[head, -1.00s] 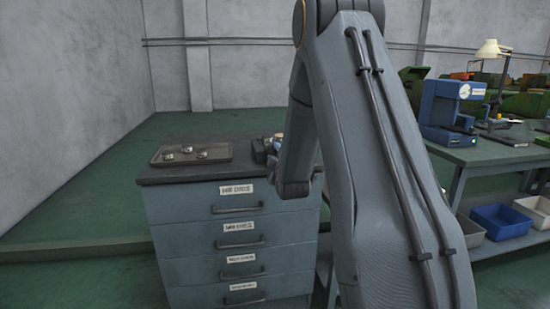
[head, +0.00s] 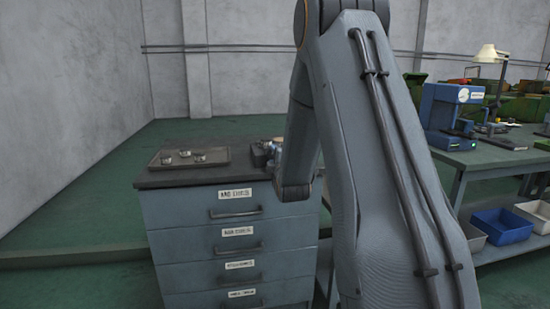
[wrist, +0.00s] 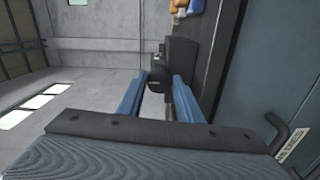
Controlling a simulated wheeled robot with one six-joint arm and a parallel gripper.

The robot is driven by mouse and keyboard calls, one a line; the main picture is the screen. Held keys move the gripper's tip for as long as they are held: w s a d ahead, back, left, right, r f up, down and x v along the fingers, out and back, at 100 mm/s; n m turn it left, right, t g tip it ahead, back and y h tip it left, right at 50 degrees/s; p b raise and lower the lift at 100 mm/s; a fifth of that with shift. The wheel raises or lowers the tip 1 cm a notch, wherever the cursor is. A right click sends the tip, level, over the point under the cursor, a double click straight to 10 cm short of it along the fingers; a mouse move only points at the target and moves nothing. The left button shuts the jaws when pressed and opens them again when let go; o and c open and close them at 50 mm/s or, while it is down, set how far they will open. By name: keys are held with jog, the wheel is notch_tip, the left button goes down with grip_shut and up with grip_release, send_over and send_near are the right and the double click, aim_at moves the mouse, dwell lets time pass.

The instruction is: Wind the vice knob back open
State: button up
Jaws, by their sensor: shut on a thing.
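The vice (head: 262,152) is a small dark block on the right end of the drawer cabinet's top, partly hidden by my arm. In the wrist view its dark body (wrist: 181,52) lies beyond the fingers. The round black vice knob (wrist: 157,80) sits between the tips of my two blue fingers. My gripper (wrist: 157,86) is shut on this knob. In the head view the gripper is mostly hidden behind my arm link, and the knob cannot be made out. How far the vice jaws stand apart cannot be told.
A flat tray (head: 163,163) with several small metal parts lies on the left of the drawer cabinet (head: 232,235). A drawer handle (wrist: 285,131) shows close by in the wrist view. To the right, a green bench (head: 500,158) carries a blue machine (head: 446,108), with bins below.

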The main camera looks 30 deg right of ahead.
jog(key=o, duration=1)
jog(key=shift+o, duration=0.2)
jog(key=v, duration=0.8)
jog(key=shift+b, duration=0.35)
jog(key=shift+w, duration=0.1)
